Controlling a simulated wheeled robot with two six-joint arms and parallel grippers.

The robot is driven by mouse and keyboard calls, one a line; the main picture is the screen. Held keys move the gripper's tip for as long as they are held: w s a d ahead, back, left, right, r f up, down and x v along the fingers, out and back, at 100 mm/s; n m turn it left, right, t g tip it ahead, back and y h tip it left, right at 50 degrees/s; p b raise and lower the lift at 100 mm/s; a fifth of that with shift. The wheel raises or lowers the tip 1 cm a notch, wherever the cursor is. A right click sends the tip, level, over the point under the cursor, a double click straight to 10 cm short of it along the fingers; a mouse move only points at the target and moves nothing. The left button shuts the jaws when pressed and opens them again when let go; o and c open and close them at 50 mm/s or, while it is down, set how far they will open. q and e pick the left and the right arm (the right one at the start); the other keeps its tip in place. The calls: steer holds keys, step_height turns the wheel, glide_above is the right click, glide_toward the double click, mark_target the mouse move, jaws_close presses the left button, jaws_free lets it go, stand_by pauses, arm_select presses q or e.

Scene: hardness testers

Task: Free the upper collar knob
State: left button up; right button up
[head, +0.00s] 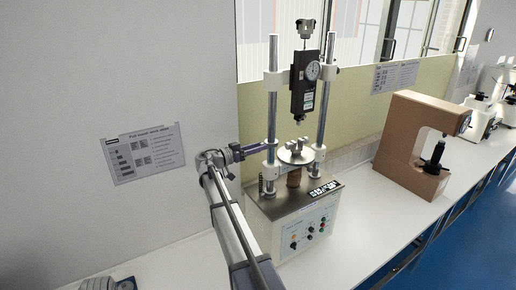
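Upper collars sit on the left column (274,80) and right column (329,72). Lower collars sit on the left column (270,170) and right column (319,153), beside a round metal plate (296,152). No upper collar knob stands out clearly. My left gripper is not in view.
The tester's base (305,225) has a front control panel and stands on a white bench (365,225). A brown hardness tester (415,140) stands to the right. A wall sign (145,152) hangs at left. The bench between the two machines is clear.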

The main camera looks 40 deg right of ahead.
jaws_close()
steer(key=shift+n, duration=17.3)
